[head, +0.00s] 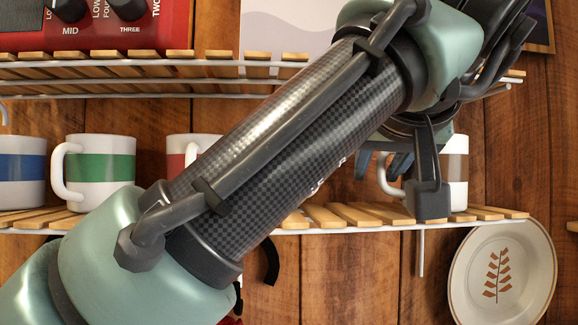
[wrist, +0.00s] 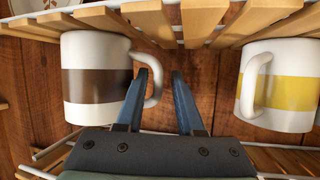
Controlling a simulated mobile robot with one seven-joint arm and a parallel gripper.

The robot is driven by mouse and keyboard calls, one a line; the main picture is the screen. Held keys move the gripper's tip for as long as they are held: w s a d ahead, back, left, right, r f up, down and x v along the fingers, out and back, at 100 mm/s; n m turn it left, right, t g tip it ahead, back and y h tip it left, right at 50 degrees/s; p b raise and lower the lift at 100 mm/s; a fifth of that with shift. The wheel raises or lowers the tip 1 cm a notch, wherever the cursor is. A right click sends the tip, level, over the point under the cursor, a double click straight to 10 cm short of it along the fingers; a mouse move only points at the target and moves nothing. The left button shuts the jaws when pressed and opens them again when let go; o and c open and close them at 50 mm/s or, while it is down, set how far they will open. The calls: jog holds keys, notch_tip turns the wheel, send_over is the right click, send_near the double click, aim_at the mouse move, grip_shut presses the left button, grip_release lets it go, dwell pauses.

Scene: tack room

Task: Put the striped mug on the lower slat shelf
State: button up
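A white mug with a brown stripe (head: 459,160) is at the right end of the lower slat shelf (head: 345,215), upright and apparently standing on the slats. My arm hides part of it in the head view. The wrist view, which looks upside down, shows the brown-striped mug (wrist: 95,85) on the left with its handle toward my gripper. My gripper (wrist: 162,75) has its two blue fingers apart. The mug's handle is beside the left finger and partly in the gap, not visibly clamped. The fingers (head: 385,165) are partly hidden in the head view.
Blue-striped (head: 22,170), green-striped (head: 105,168) and red-striped (head: 190,150) mugs stand on the same shelf; a yellow-striped mug (wrist: 285,90) is near my gripper. The upper slat shelf (head: 150,75) holds a red device (head: 100,25). A plate (head: 502,272) is below right.

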jog(key=shift+o, duration=0.2)
jog(key=shift+s+a+r, duration=0.1)
jog(key=shift+s+r, duration=0.15)
jog(key=shift+s, duration=0.2)
jog(key=shift+w+r+p, duration=0.2)
jog(key=shift+p, duration=0.1)
jog(key=b+v, duration=0.4)
jog(key=v, duration=0.8)
jog(key=w+d+f+m+t+h, duration=0.2)
jog(key=w+m+t+h, duration=0.15)
jog(key=h, duration=0.25)
jog(key=s+a+f+n+t+y, duration=0.3)
jog(key=s+a+f+t+y, duration=0.1)
jog(key=a, duration=0.3)
jog(key=s+a+f+n+t+y, duration=0.3)
jog(key=a+f+t+y, duration=0.1)
jog(key=a+t, duration=0.2)
jog(key=shift+s+a+t, duration=0.35)
jog(key=shift+s+a, duration=0.05)
